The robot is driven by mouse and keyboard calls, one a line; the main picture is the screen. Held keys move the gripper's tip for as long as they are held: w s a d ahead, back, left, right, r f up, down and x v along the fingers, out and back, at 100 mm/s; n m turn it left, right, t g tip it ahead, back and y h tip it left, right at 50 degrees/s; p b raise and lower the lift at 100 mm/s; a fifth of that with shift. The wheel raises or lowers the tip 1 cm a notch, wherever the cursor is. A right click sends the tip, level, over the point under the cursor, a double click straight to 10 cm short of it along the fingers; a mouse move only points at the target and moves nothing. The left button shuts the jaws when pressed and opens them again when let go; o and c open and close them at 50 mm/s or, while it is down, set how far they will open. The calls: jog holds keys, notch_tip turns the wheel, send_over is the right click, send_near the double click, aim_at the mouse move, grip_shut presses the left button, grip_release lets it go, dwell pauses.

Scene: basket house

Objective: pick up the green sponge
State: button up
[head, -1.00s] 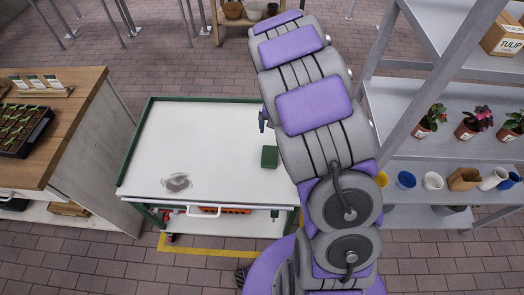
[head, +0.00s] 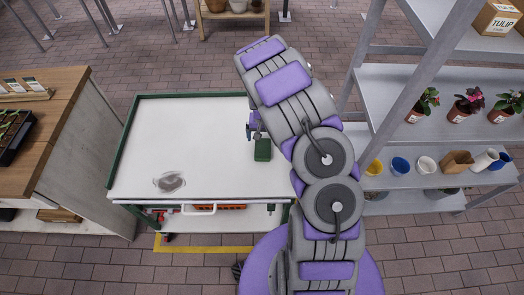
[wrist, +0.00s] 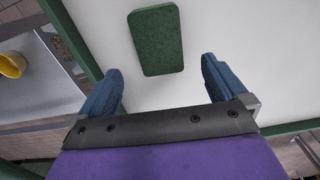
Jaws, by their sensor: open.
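The green sponge (head: 262,150) lies flat on the white top of the green-edged cart (head: 200,130), near its right side. In the wrist view the sponge (wrist: 156,40) is a dark green rounded block just ahead of the fingers and roughly between their lines. My gripper (wrist: 160,85) is open and empty, with its two blue fingers apart. In the head view my gripper (head: 254,128) is just behind the sponge, partly hidden by my arm. I cannot tell its exact height above the cart top.
A wooden bench (head: 60,130) stands left. Grey shelves (head: 400,100) with potted plants and several cups stand right.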

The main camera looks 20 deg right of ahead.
aim_at(263, 145)
jog(key=shift+w+f+b, duration=0.15)
jog(key=shift+f+b, duration=0.7)
jog(key=shift+f, duration=2.35)
jog(key=shift+c, duration=0.5)
jog(key=c, duration=1)
jog(key=shift+r, duration=0.1)
jog(key=shift+r, duration=0.5)
jog(key=r, duration=0.1)
jog(key=p, duration=0.1)
jog(key=r, duration=0.1)
jog(key=shift+s+r, duration=0.25)
jog(key=shift+r, duration=0.1)
jog(key=s, duration=0.5)
jog(key=s+a+p, duration=0.1)
jog(key=s, duration=0.4)
jog(key=s+r+p, duration=0.1)
jog(key=s, duration=0.4)
jog(key=shift+s+a+r, duration=0.1)
jog(key=shift+s+a, duration=0.1)
